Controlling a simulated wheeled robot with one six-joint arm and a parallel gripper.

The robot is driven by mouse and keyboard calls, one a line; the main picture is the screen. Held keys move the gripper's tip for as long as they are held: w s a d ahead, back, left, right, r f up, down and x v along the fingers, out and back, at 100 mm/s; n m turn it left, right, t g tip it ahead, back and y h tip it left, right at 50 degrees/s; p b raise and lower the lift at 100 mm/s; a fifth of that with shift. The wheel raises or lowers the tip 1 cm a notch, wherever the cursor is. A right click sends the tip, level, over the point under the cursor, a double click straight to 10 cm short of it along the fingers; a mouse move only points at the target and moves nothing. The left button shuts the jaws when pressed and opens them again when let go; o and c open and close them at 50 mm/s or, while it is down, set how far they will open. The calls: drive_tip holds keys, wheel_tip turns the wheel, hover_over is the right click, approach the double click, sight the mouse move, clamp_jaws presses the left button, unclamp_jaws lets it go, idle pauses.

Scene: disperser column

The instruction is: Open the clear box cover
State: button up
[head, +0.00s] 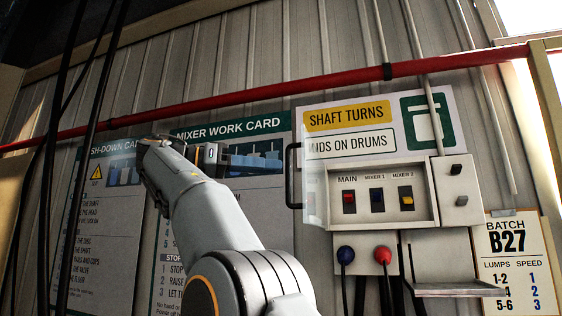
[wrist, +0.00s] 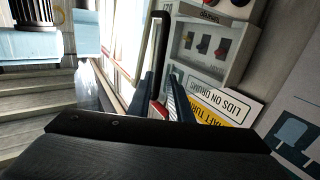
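The clear box cover (head: 315,192) stands swung out from the left side of the switch box (head: 368,226), at an angle to its front. Its dark handle (head: 291,176) is at the cover's free left edge. The red, blue and yellow switches inside show uncovered. In the wrist view the handle (wrist: 162,48) rises just beyond my fingertips, with the switches to its right. My gripper (wrist: 164,88) is open, its two dark fingers apart. Whether the handle's lower end lies between them or touches one, I cannot tell.
A red pipe (head: 260,93) runs across the wall above the box. Dark cables (head: 60,120) hang at the left.

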drive_tip(key=shift+p+v, duration=0.6)
drive_tip(key=shift+v, duration=0.6)
drive_tip(key=w+d+f+n+t+y+b, duration=0.1)
drive_tip(key=w+d+f+n+t+y, duration=0.15)
drive_tip(key=w+f+n, duration=0.4)
drive_tip(key=w+d+f+n+t+y+b, duration=0.1)
drive_tip(key=w+d+f+n+b, duration=0.2)
drive_tip(key=w+f, duration=0.5)
drive_tip(key=w+d+f+n+g+y+b, duration=0.1)
drive_tip(key=w+d+f+n+y, duration=0.25)
drive_tip(key=f, duration=0.85)
drive_tip(key=d+f+n+g+y+b, duration=0.15)
drive_tip(key=d+f+n, duration=0.35)
drive_tip(key=f, duration=0.6)
drive_tip(key=s+d+f+g+y+b, duration=0.15)
drive_tip(key=s+d+f, duration=0.25)
drive_tip(key=s+f, duration=0.5)
drive_tip(key=s+d+f+g+y, duration=0.1)
drive_tip(key=s+d+f+y, duration=0.3)
drive_tip(key=f, duration=0.9)
drive_tip(key=s+d+f+m+g+y+b, duration=0.1)
drive_tip(key=s+f, duration=0.7)
drive_tip(key=s, duration=0.3)
drive_tip(key=s+d+f+m+y+b, duration=0.1)
drive_tip(key=s+f+m+y+b, duration=0.1)
drive_tip(key=s+f, duration=0.7)
drive_tip(key=s, duration=0.3)
drive_tip(key=shift+s+d+g, duration=0.3)
drive_tip(key=shift+g, duration=0.05)
